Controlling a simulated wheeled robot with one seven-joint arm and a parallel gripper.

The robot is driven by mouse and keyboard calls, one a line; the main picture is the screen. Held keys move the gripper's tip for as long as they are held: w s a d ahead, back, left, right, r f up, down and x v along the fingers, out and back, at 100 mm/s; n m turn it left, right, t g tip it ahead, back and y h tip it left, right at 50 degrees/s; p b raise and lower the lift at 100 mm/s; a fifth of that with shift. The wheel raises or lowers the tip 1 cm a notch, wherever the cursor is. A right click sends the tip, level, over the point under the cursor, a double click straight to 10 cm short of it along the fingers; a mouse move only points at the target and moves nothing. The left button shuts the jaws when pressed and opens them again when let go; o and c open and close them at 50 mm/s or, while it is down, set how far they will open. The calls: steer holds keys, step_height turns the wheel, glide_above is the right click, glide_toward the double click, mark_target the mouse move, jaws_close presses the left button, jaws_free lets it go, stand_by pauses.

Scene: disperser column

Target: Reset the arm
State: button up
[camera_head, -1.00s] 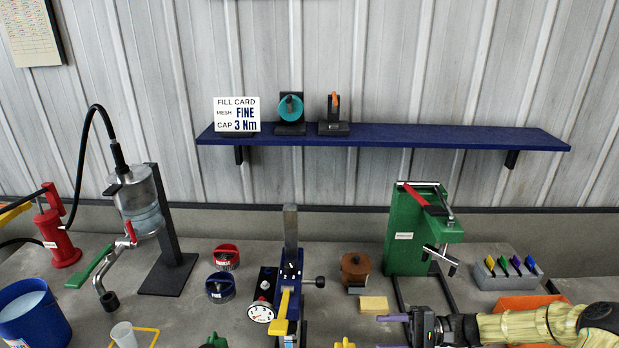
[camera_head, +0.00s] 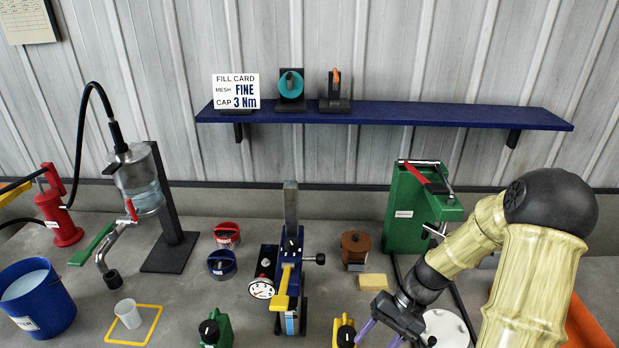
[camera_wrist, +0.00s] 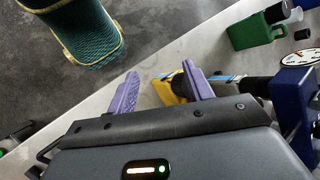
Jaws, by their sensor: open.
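My gripper (camera_head: 380,335) is at the lower right of the head view, tilted downward, with its purple fingers at the bottom edge of the picture. In the wrist view my gripper (camera_wrist: 160,90) shows its two purple fingers spread apart, with nothing held. A yellow bottle with a black cap (camera_head: 343,332) stands just left of the fingers in the head view. In the wrist view the yellow bottle (camera_wrist: 168,92) shows beside and partly behind the right finger. I cannot tell how far it is from the finger.
A blue press with a dial (camera_head: 262,288) and a green bottle (camera_head: 216,330) stand left of my gripper. A green stand (camera_head: 405,215) is behind my arm. A sponge (camera_head: 372,282) lies nearby. A blue shelf (camera_head: 450,115) spans the wall.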

steer(key=s+r+n+t+h, duration=0.3)
steer(key=r+t+h, duration=0.3)
steer(key=r, duration=0.4)
steer(key=shift+s+d+r+h, duration=0.3)
steer(key=shift+s+d+h, duration=0.05)
steer(key=shift+h, duration=0.05)
steer(key=shift+c, duration=0.4)
